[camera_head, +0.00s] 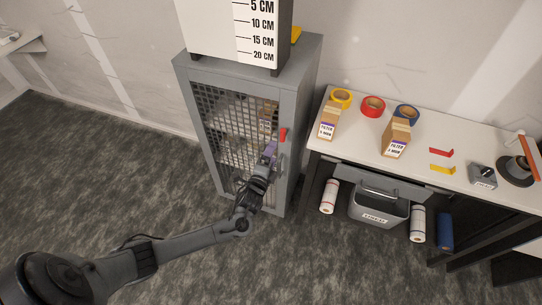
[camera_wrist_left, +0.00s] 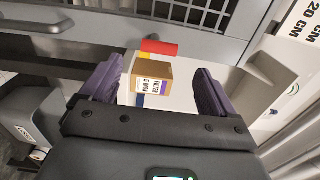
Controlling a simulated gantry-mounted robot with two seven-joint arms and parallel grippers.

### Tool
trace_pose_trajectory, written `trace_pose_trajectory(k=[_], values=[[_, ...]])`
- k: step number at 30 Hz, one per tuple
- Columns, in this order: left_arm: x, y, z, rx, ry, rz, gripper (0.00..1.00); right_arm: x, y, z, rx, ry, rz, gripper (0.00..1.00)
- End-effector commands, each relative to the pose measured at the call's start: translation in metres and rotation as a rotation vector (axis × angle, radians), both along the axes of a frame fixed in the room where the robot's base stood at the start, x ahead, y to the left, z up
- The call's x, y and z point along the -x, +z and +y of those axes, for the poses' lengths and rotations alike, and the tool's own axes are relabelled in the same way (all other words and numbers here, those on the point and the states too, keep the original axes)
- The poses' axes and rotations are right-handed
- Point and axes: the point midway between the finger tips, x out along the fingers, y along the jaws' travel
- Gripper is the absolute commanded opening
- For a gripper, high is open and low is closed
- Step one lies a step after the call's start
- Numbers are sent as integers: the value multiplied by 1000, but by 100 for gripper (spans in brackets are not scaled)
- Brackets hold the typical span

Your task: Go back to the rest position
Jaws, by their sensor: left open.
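My left gripper (camera_head: 268,152) is in front of the mesh door of the grey cabinet (camera_head: 308,75), close to the red handle (camera_head: 283,134). In the left wrist view its two purple fingers (camera_wrist_left: 158,88) stand apart and open. A brown box labelled FILTER (camera_wrist_left: 153,82) shows in the gap between them, with clear space to each finger. A red cylinder (camera_wrist_left: 160,47) shows just beyond the box. Whether the fingers touch the cabinet door is hard to tell. My right gripper is in neither view.
A white bench (camera_head: 350,148) stands right of the cabinet, with filter boxes (camera_head: 396,138), tape rolls (camera_head: 373,107) and a grey device (camera_head: 482,175) on it. A grey bin (camera_head: 378,205) and rolls (camera_head: 329,196) are below. The carpet (camera_head: 100,160) left of the cabinet is clear.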

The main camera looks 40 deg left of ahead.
Motion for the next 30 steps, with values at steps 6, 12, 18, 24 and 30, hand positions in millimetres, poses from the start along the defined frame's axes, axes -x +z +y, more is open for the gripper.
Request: trace_pose_trajectory(k=[6,12,18,24,30], values=[[0,0,0,0,0,0,89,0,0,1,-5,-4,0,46],[2,-3,0,-1,0,7,89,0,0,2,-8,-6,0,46],[31,-42,-6,17,3,74,89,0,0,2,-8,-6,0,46],[99,-86,-47,179,-3,169,89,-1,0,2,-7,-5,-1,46],[172,-88,-112,658,24,376,89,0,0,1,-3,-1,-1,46]])
